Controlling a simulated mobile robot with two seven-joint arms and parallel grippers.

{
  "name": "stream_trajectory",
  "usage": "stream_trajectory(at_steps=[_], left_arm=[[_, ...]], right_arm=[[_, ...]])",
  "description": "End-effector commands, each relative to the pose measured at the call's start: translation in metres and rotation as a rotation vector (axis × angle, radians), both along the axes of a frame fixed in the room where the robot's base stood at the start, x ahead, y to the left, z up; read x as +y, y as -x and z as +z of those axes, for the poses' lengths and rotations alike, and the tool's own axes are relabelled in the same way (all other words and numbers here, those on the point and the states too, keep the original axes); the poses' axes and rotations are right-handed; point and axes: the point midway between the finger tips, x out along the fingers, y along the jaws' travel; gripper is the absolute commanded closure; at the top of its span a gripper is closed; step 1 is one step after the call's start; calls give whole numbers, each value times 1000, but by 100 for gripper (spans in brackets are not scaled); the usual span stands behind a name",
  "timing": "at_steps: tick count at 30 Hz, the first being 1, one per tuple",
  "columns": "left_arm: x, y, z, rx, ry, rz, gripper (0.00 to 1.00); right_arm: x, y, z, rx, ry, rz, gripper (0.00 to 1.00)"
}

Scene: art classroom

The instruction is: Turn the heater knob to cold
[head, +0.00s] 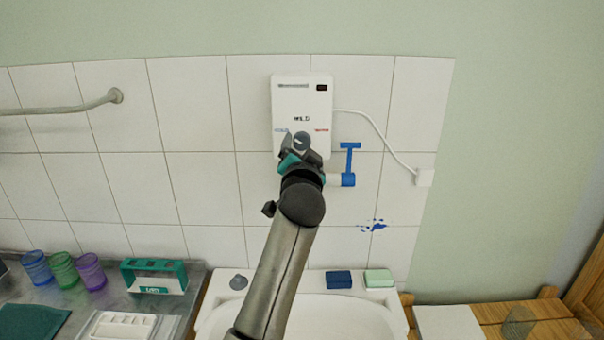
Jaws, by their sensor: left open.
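The white heater (301,96) hangs on the tiled wall at the middle of the head view. It has a small dark display at the top right, a blue mark at lower left and a red mark at lower right. The grey round knob (301,139) sits low on its front, between the two marks. My left gripper (301,147) is open at the knob, its fingers at the knob's sides; I cannot tell whether they touch it. The knob's lower part is hidden by the gripper. My right gripper is not in view.
A blue tap-like fitting (349,165) sticks out right of my gripper. A white cable runs to a wall box (424,177). Below is a white sink (340,308) with blue and green blocks on its rim. Cups (63,268) stand at left.

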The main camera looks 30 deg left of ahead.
Motion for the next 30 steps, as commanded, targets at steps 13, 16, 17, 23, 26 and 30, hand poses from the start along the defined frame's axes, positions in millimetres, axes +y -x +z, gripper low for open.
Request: stream_trajectory(at_steps=[13,16,17,23,26,30], left_arm=[[-39,63,-2,1,2,-1,18],[-47,76,-2,1,3,-2,18],[-49,80,-1,-1,3,-2,18],[-60,96,-1,1,1,-2,18],[-62,100,-1,1,2,0,18],[-62,101,0,0,1,1,18]], right_arm=[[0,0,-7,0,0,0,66],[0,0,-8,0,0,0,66],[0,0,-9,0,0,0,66],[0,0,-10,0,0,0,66],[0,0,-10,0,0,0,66],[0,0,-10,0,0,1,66]])
